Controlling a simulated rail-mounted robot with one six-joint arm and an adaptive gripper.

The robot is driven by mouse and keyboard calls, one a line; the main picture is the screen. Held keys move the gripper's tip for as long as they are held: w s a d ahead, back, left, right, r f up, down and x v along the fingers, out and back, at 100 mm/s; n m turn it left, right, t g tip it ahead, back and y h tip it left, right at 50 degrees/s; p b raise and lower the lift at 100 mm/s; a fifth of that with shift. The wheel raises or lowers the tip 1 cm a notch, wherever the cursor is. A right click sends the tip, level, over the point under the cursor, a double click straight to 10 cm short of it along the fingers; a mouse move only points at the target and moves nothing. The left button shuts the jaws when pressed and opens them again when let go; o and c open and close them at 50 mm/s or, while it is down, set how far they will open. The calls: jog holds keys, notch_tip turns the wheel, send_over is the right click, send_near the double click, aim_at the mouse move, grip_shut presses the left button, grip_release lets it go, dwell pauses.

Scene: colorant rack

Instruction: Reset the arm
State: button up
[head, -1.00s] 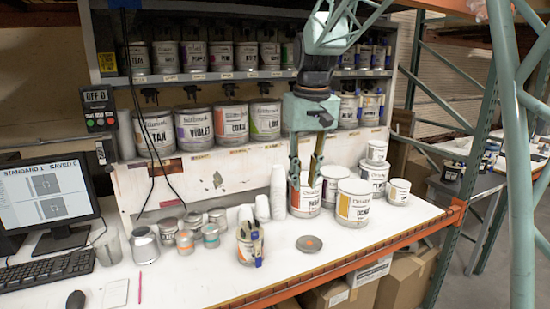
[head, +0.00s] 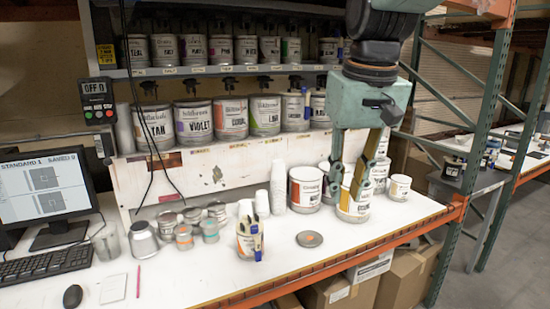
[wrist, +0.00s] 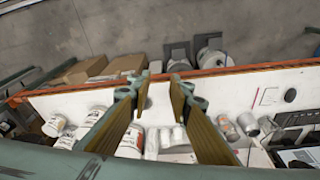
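My gripper (head: 346,188) points down in front of the shelving at the right part of the white bench. Its two fingers are apart and hold nothing. My arm hides part of the right end of both shelves.
The bench (head: 265,278) holds a can with brushes (head: 248,240), a loose lid (head: 309,239), stacked cups (head: 278,188), small tins (head: 184,238) and a monitor (head: 45,190). Colorant cans line two shelves above. A teal rack post (head: 493,115) stands at right. The front bench middle is clear.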

jog(key=s+d+f+b, duration=0.1)
jog(key=s+d+f, duration=0.1)
jog(key=s, duration=0.7)
jog(key=s+d+f+m+t+b, duration=0.1)
jog(key=s+f, duration=0.3)
jog(key=s, duration=0.6)
jog(key=s+d+f+b, duration=0.2)
jog(key=s+d+f, duration=0.1)
jog(key=s, duration=0.7)
jog(key=shift+f+m+t, duration=0.3)
jog(key=shift+f+m, duration=0.05)
jog(key=shift+m, duration=0.05)
